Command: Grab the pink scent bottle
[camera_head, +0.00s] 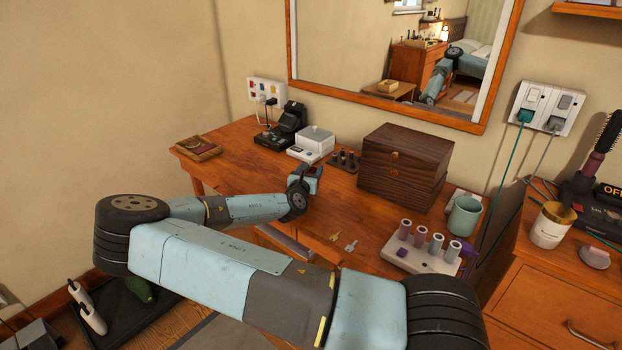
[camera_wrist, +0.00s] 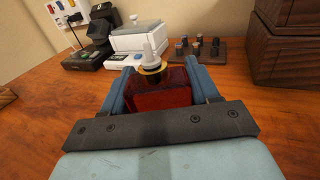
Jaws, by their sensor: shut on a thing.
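A scent bottle (camera_wrist: 165,96) with a deep red glass body, a gold collar and a pale spray nozzle stands upright between my fingers in the wrist view. It looks dark red rather than pink. My gripper (camera_wrist: 161,78) is shut on it, with one blue finger along each side. In the head view my gripper (camera_head: 312,174) is over the wooden desk (camera_head: 235,150), in front of the white box; the bottle cannot be made out there. I cannot tell whether the bottle touches the desk. The dark gripper bar hides its lower near part.
Behind the bottle are a white device (camera_head: 312,144), a black device (camera_head: 285,128) and a rack of small bottles (camera_head: 344,160). A dark wooden box (camera_head: 402,165) stands to the right. Keys (camera_head: 350,245), a roller stand (camera_head: 420,256) and a green mug (camera_head: 463,216) are nearer.

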